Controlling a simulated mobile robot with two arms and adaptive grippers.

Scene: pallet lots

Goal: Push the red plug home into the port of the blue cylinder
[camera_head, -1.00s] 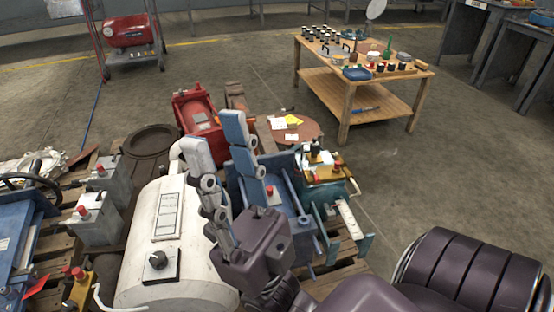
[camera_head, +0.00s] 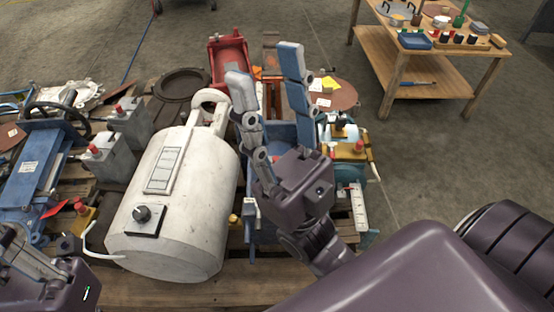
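My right gripper (camera_head: 264,62) stands upright near the middle of the head view, its two long fingers apart and nothing visible between them. It covers part of a blue machine (camera_head: 255,230) behind it. My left gripper (camera_head: 30,262) shows only in part at the lower left corner; its finger opening is unclear. No thing is clearly a blue cylinder with a port. Small red-topped parts that could be the plug include one on the near grey box (camera_head: 94,149), one on a yellowish block (camera_head: 80,207) and one on a yellow-topped unit (camera_head: 359,146).
A large white tank (camera_head: 190,200) lies between my grippers on a wooden pallet (camera_head: 150,288). A blue machine with a handwheel (camera_head: 40,170) stands at left, a red machine (camera_head: 229,60) behind. A wooden table (camera_head: 400,75) stands at the back right; open floor lies around.

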